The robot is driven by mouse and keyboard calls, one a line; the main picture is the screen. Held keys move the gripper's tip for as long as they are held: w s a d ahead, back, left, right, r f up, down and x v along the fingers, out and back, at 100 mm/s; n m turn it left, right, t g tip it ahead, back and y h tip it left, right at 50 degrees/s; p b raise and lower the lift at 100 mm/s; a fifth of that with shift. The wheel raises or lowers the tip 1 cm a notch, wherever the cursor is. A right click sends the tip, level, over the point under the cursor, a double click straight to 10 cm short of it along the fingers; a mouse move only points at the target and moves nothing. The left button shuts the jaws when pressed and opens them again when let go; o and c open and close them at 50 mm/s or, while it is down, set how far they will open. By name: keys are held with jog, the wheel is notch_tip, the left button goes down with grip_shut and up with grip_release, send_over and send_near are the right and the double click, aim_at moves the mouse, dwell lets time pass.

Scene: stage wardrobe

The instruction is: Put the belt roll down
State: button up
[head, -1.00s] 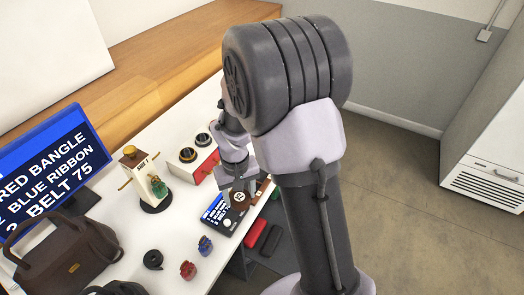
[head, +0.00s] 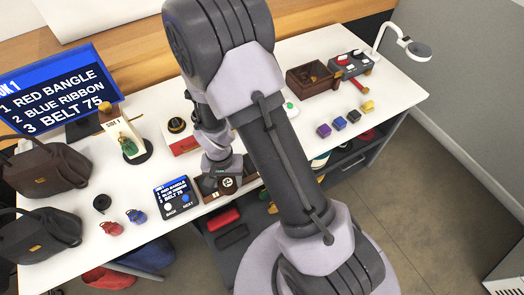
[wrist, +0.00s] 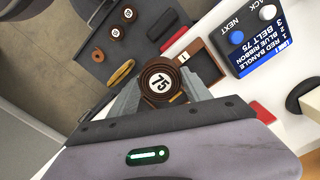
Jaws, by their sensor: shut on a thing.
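The belt roll (wrist: 161,83) is a brown leather coil with a white disc marked 75 on its face. My gripper (wrist: 165,98) is shut on it in the wrist view, one grey finger on each side. In the head view the belt roll (head: 228,185) is under my gripper (head: 224,177), by the table's front edge. A brown wooden tray with a 1 tag (wrist: 203,61) lies beside the roll in the wrist view, and my gripper partly covers it in the head view (head: 207,192). I cannot tell whether the roll touches anything below.
A tablet (head: 177,195) stands left of my gripper on the white table (head: 90,262). A lower drawer (wrist: 85,45) holds more rolls (wrist: 116,33). A dark wooden box (head: 306,82) and small coloured pieces (head: 339,123) are right of my arm. Two bags (head: 45,168) stand at left.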

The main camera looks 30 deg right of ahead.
jog(key=shift+s+f+m, duration=0.2)
jog(key=shift+f+m, duration=0.3)
jog(key=shift+f, duration=0.2)
jog(key=w+d, duration=0.2)
jog(key=d, duration=0.2)
jog(key=w+d+f+b, duration=0.1)
jog(key=w+d, duration=0.2)
jog(key=d, duration=0.1)
jog(key=w+d+b, duration=0.1)
jog(key=w+d, duration=0.1)
jog(key=d, duration=0.2)
jog(key=shift+w+d+f, duration=0.2)
jog(key=shift+w+f, duration=0.05)
jog(key=shift+w+d+f, duration=0.15)
jog(key=shift+d+f, duration=0.05)
jog(key=shift+d, duration=0.05)
jog(key=shift+f+b, duration=0.65)
jog(key=shift+f, duration=0.85)
jog(key=shift+f, duration=0.2)
jog(key=o, duration=1.5)
jog(key=shift+c, duration=0.2)
jog(key=shift+r, duration=0.1)
